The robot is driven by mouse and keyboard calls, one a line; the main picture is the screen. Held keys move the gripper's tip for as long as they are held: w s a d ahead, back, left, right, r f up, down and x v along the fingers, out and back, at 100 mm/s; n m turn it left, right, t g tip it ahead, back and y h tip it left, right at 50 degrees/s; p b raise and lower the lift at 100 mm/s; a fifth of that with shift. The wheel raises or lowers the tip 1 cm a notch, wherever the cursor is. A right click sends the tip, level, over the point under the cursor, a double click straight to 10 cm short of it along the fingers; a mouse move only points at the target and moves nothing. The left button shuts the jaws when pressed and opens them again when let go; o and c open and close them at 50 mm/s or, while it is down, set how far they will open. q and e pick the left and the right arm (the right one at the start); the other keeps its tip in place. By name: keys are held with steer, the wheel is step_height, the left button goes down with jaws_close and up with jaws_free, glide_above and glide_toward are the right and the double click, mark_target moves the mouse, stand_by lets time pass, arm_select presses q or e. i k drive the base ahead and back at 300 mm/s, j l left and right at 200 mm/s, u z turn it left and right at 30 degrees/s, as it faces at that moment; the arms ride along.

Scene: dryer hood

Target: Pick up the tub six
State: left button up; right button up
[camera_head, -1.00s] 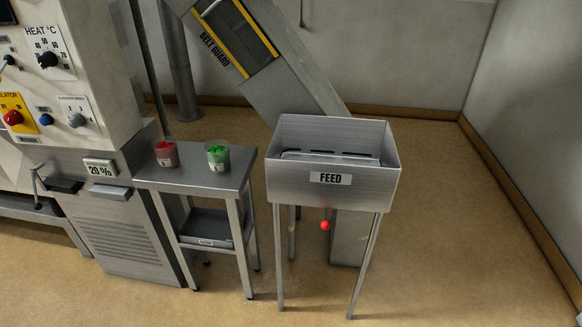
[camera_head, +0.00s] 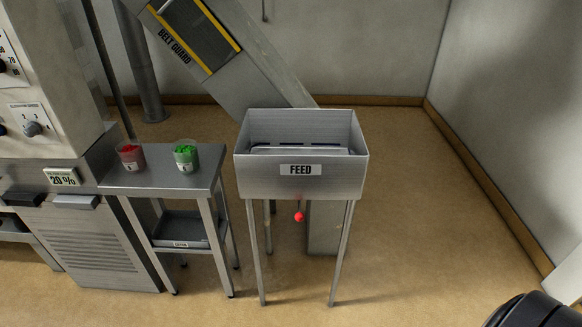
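Two small clear tubs stand upright on a steel side table (camera_head: 180,184) left of centre. The left tub (camera_head: 131,161) holds red pieces. The right tub (camera_head: 186,161) holds green pieces. Each has a small white label on its front, but the numbers are too small to read, so I cannot tell which is tub six. Neither gripper shows. A dark rounded part at the bottom right corner seems to be part of my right arm, well away from the tubs.
A steel feed hopper (camera_head: 300,185) on legs stands right of the table, with a red ball-shaped knob (camera_head: 299,217) beneath. A sloping conveyor with a belt guard (camera_head: 195,35) rises behind. The machine cabinet (camera_head: 45,95) is at the left. Floor on the right is clear.

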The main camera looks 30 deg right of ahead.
mark_target(184, 152)
steer(key=i+j+z, duration=0.3)
steer(key=i+j, duration=0.2)
steer(key=i+j+z, duration=0.25)
steer(key=i+j, duration=0.25)
steer(key=j, duration=0.1)
